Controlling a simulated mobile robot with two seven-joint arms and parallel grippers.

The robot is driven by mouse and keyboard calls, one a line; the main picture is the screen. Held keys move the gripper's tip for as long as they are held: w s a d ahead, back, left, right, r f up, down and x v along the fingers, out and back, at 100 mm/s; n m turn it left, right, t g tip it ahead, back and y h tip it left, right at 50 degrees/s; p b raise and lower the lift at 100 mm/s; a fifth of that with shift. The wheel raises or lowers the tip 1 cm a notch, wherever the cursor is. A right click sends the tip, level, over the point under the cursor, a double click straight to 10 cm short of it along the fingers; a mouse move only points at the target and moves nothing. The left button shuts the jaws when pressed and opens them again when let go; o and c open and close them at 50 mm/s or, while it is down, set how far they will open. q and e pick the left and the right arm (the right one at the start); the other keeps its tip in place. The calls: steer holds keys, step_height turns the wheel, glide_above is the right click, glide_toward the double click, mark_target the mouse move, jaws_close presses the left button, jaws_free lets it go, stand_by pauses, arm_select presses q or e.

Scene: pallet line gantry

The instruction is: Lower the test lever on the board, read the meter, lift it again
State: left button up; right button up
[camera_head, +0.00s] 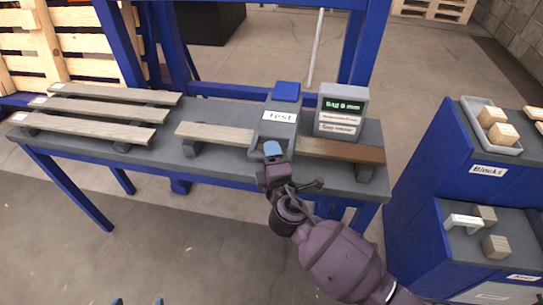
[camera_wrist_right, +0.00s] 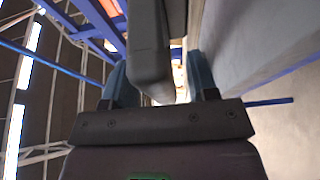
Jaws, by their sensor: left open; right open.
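A grey unit labelled Test (camera_head: 279,117), with a blue block (camera_head: 286,91) on top, stands across a board (camera_head: 215,133) on the bench. The board's right part looks darker brown. A meter (camera_head: 342,112) beside it has a green display that seems to read "Sag 0 mm"; the digit is hard to make out. My right gripper (camera_head: 272,150) is at the unit's near end. In the right wrist view its open blue fingers (camera_wrist_right: 160,82) stand either side of a dark grey bar (camera_wrist_right: 149,45), probably the lever. My left gripper (camera_head: 137,301) is open and empty at the bottom edge.
Several boards (camera_head: 95,117) lie on supports at the left of the grey bench (camera_head: 205,165). Blue gantry posts (camera_head: 122,45) rise behind. At right, a blue stand holds a Blocks tray (camera_head: 517,147) and loose blocks on a lower shelf. Floor in front is clear.

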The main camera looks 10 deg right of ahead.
steer(key=shift+w, duration=0.1)
steer(key=shift+c, duration=0.4)
steer(key=shift+c, duration=1.2)
jaws_close()
steer(key=shift+r, duration=0.15)
